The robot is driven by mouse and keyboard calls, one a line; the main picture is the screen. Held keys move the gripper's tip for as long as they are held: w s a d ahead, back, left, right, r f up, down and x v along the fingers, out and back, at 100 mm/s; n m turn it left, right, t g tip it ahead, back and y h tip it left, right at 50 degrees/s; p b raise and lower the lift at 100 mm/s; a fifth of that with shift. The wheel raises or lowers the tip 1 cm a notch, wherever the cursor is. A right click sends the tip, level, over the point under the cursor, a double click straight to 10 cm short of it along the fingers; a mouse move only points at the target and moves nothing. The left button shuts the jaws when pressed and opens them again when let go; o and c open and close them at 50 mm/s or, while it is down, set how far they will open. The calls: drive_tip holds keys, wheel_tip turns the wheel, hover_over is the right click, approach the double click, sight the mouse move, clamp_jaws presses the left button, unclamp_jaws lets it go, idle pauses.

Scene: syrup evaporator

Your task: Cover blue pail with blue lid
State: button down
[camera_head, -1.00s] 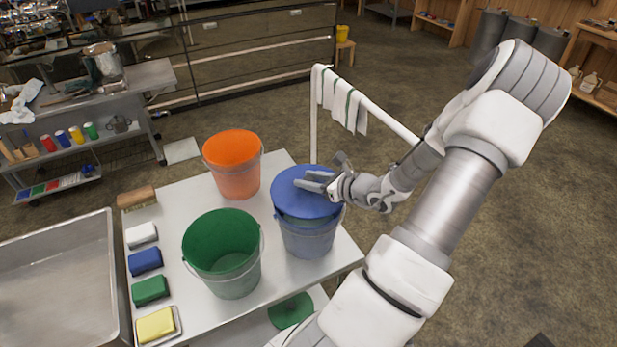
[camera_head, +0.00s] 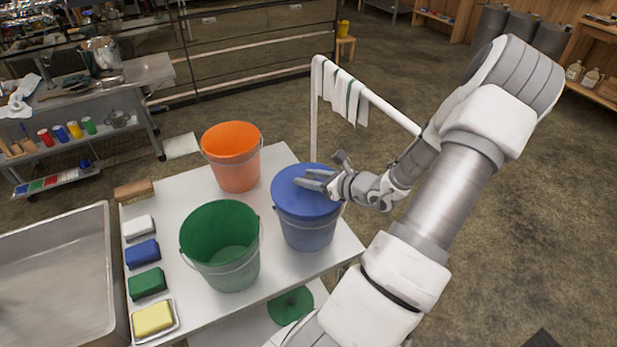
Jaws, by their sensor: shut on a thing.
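The blue pail (camera_head: 307,235) stands upright at the right side of the white table. The blue lid (camera_head: 296,203) lies flat across the pail's top and appears to rest on its rim, roughly centred. My gripper (camera_head: 308,179) reaches in from the right and is shut on the blue lid near its middle. The exact grip point on the lid is hidden by the fingers. The inside of the pail is hidden under the lid.
An open green pail (camera_head: 221,252) stands left of the blue pail, and an orange pail (camera_head: 233,158) behind. Several sponges line the table's left edge beside a metal sink (camera_head: 60,285). A green lid (camera_head: 290,306) lies on the lower shelf. Towels (camera_head: 343,92) hang behind.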

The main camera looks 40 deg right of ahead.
drive_tip(key=shift+f, duration=0.2)
drive_tip(key=shift+c, duration=1.9)
unclamp_jaws()
drive_tip(key=shift+s, duration=0.1)
drive_tip(key=v, duration=1.7)
drive_tip(key=shift+b, duration=0.3)
drive_tip(key=shift+s, duration=0.1)
